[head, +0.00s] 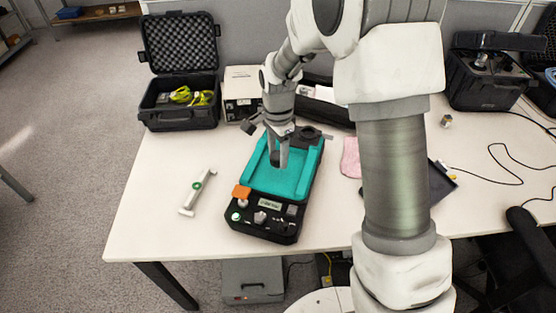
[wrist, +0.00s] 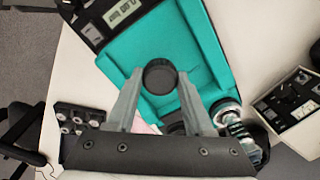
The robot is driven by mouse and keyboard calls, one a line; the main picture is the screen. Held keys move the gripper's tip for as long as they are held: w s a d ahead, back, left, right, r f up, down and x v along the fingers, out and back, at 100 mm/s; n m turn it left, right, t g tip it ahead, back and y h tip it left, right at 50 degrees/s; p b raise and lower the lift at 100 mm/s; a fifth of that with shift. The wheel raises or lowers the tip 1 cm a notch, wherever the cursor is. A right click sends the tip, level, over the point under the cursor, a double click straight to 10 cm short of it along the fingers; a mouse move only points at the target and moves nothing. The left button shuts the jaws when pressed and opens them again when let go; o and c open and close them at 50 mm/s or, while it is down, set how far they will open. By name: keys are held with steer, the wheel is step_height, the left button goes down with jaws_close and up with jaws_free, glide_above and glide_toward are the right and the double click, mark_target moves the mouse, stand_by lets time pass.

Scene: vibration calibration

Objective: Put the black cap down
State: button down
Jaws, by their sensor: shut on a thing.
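The black cap (wrist: 160,77) is round and sits between my fingertips in the wrist view. In the head view it is a small dark shape (head: 275,158), partly hidden by the fingers. My gripper (head: 279,158) points down over the teal-topped device (head: 285,183) and is shut on the cap. The wrist view shows both fingers of my gripper (wrist: 161,75) against the cap's sides. The cap is over the teal recessed surface (wrist: 125,65); I cannot tell whether it touches it.
An open black case (head: 180,118) with yellow-green items and a pale instrument box (head: 242,92) stand behind. A white bar with a green knob (head: 197,192) lies left. The table's left front (head: 150,225) is clear.

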steer(key=shift+f, duration=1.25)
steer(key=shift+f, duration=0.2)
steer(key=shift+c, duration=1.4)
jaws_free()
steer(key=shift+r, duration=0.1)
